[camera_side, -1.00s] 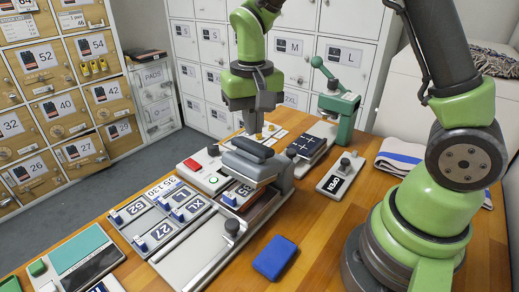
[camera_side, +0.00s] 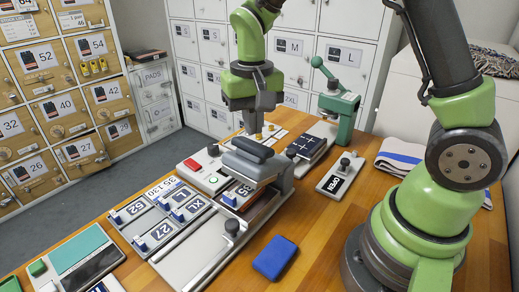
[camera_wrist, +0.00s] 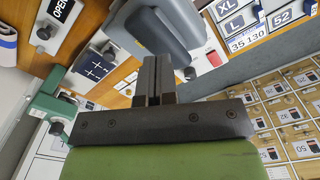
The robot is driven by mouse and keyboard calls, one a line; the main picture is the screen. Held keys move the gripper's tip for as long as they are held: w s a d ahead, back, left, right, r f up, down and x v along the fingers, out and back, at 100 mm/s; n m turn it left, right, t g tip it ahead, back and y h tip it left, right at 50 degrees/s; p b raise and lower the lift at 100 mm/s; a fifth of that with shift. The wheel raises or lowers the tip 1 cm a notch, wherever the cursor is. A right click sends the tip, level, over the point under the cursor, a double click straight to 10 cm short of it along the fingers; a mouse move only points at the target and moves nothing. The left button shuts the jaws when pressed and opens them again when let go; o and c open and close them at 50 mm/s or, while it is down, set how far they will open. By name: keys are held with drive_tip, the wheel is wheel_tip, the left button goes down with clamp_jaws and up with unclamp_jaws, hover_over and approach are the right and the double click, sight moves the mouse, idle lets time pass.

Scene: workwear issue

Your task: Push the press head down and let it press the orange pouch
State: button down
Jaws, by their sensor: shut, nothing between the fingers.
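The press (camera_side: 288,182) is a grey machine with a dark padded bar across its raised head (camera_side: 250,160). The grey head also shows in the wrist view (camera_wrist: 165,30), just beyond my fingertips. My gripper (camera_side: 252,127) is shut and empty, pointing down behind the press head in the side view. I cannot tell whether its fingertips touch the head.
Left of the press is a tray of numbered plates (camera_side: 160,235). A blue block (camera_side: 275,258) lies in front. A green hand press (camera_side: 338,108) stands behind right, and an OPEN sign plate (camera_side: 341,176) lies to the right. Bare wood shows around the blue block.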

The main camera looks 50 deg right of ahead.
drive_tip(key=shift+f, duration=0.85)
drive_tip(key=shift+a+f, duration=0.35)
drive_tip(key=shift+f, duration=0.1)
drive_tip(key=shift+r, duration=0.15)
wheel_tip(320, 180, up, 13)
idle(1.6)
